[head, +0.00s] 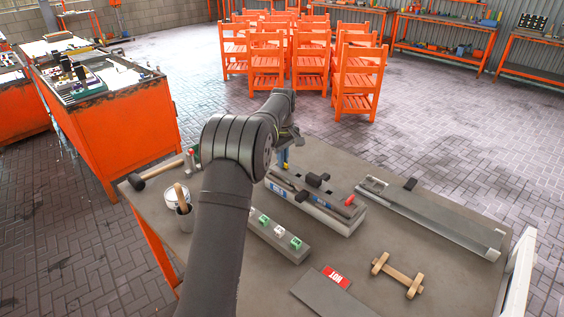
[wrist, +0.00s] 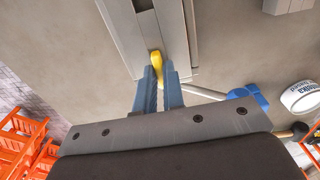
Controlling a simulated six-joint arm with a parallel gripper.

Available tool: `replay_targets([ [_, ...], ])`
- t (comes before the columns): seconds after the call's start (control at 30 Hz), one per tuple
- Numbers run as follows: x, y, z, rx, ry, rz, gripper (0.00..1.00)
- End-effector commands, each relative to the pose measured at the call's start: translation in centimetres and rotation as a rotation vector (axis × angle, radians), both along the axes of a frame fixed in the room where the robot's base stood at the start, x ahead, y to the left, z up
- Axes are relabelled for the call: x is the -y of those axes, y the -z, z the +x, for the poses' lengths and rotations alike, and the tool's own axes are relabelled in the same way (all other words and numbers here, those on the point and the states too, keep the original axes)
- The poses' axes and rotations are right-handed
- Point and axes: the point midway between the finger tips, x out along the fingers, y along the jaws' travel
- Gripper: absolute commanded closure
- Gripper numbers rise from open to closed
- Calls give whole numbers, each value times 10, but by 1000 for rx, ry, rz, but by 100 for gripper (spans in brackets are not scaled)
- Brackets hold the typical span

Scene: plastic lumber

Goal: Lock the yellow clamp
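The yellow clamp (wrist: 156,60) shows in the wrist view as a small yellow lever at the near end of a grey, bar-like fixture (wrist: 136,30). My gripper (wrist: 158,72) has its two blue fingers at the lever, one on each side, with a narrow gap between them. Whether both fingers touch the lever cannot be seen. In the head view my gripper (head: 283,160) points down near the far edge of the table, behind my arm. The clamp is mostly hidden there.
The table (head: 345,240) holds a tool rack (head: 325,213) right of my gripper and a long metal rail (head: 430,217) further right. A grey block (head: 283,249), a wooden dumbbell shape (head: 397,272) and a HOT plate (head: 330,297) lie nearer.

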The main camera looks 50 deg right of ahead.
Motion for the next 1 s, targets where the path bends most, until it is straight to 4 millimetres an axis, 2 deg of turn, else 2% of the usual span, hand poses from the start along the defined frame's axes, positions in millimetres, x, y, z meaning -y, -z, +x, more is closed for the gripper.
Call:
replay_targets([
  [0.23, 0, 0, 0, 0, 44, 0, 100],
  [0.6, 0, 0, 0, 0, 395, 0, 100],
  [1.0, 0, -1, 0, 0, 450, 0, 100],
])
